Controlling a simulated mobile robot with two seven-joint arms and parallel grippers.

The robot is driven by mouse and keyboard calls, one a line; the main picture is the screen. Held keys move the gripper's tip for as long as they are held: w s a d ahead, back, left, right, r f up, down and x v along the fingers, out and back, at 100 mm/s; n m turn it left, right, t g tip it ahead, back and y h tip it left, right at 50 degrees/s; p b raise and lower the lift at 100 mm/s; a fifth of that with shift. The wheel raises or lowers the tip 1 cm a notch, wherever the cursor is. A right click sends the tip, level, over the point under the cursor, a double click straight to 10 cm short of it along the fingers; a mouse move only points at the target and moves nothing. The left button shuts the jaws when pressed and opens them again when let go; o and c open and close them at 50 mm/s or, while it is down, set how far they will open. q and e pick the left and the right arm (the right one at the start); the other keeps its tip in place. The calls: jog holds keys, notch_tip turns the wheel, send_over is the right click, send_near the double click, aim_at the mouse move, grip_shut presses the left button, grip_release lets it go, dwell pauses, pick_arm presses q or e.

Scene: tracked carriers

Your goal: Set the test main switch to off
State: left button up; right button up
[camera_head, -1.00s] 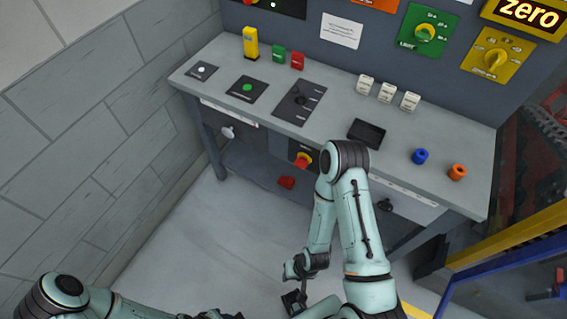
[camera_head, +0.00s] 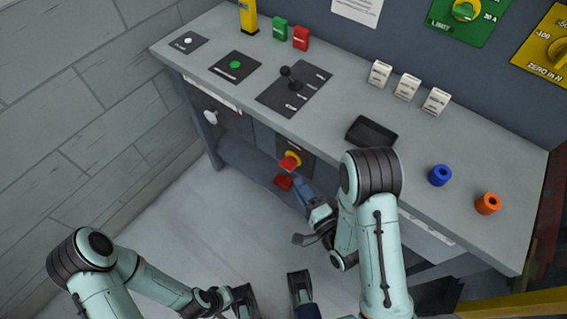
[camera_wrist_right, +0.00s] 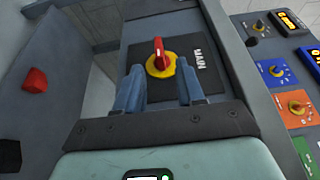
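The main switch (camera_head: 291,160) has a red handle on a yellow disc, on a dark plate on the bench front below the top. The right wrist view shows this switch (camera_wrist_right: 160,62) close up beside the label MAIN, which reads sideways. Its handle points up in that picture. My right gripper (camera_head: 299,186) is just below the switch in the head view. In the right wrist view my right gripper's blue fingers (camera_wrist_right: 160,75) are apart, one on each side of the switch, with no visible grip. My left gripper (camera_head: 272,292) is low in the head view, partly cut off.
The bench top (camera_head: 220,105) overhangs the switch. It carries a lever panel (camera_head: 291,89), a black tray (camera_head: 371,131), blue (camera_head: 440,175) and orange (camera_head: 487,203) cylinders. A red object (camera_head: 283,182) lies below the switch. The floor at left is clear.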

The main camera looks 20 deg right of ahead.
aim_at(283, 161)
jog(key=x, duration=1.1)
jog(key=shift+d+f+p, duration=0.1)
jog(key=shift+f+p, duration=0.05)
jog(key=shift+p, duration=0.2)
jog(key=shift+s, duration=0.1)
grip_shut()
